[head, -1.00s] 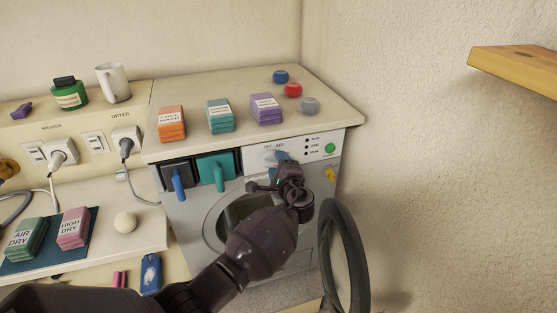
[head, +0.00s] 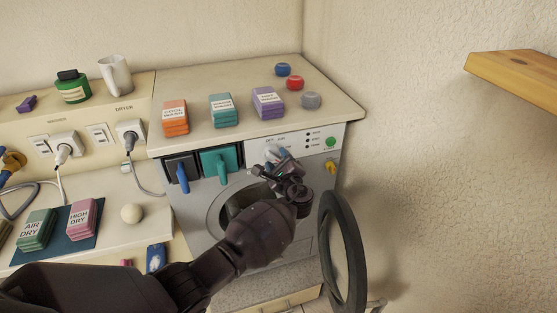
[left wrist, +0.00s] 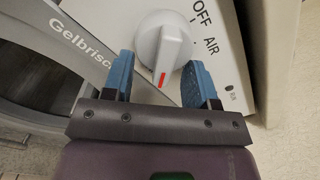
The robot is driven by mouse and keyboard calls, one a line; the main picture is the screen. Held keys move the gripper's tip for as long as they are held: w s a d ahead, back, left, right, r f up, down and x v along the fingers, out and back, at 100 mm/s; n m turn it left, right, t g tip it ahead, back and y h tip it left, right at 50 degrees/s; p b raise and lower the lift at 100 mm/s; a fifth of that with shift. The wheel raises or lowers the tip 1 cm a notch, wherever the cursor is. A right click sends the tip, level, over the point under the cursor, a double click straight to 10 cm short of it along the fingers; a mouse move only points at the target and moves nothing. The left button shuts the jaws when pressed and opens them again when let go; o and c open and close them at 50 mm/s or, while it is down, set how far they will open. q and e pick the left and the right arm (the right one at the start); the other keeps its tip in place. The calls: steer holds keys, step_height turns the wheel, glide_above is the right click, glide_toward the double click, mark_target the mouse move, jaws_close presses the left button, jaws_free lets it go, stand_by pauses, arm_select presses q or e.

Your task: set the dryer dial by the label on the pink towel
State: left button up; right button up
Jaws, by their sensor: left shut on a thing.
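The dryer (head: 300,235) has a white dial (head: 272,152) on its front panel. My left gripper (left wrist: 162,80) is shut on the dial, with one blue fingertip on each side of it in the left wrist view. The dial (left wrist: 162,45) has a red mark that points down toward my gripper there. "OFF" and "AIR" are printed beside the dial; other print is cut off. The pink towel (head: 82,220) lies folded at the left, and its label reads "HIGH DRY". My right gripper is not in view.
A green "AIR DRY" towel (head: 36,230) lies beside the pink one on a dark mat. The round dryer door (head: 345,255) stands open at the right. Orange (head: 176,118), teal (head: 222,110) and purple (head: 267,102) labelled stacks sit on top. A green button (head: 331,142) is right of the dial.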

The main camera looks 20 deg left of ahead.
arm_select(q)
steer(key=shift+f, duration=0.1)
steer(key=o, duration=0.9)
steer(key=v, duration=1.1)
steer(key=shift+b, duration=0.4)
steer(key=shift+w, duration=0.1)
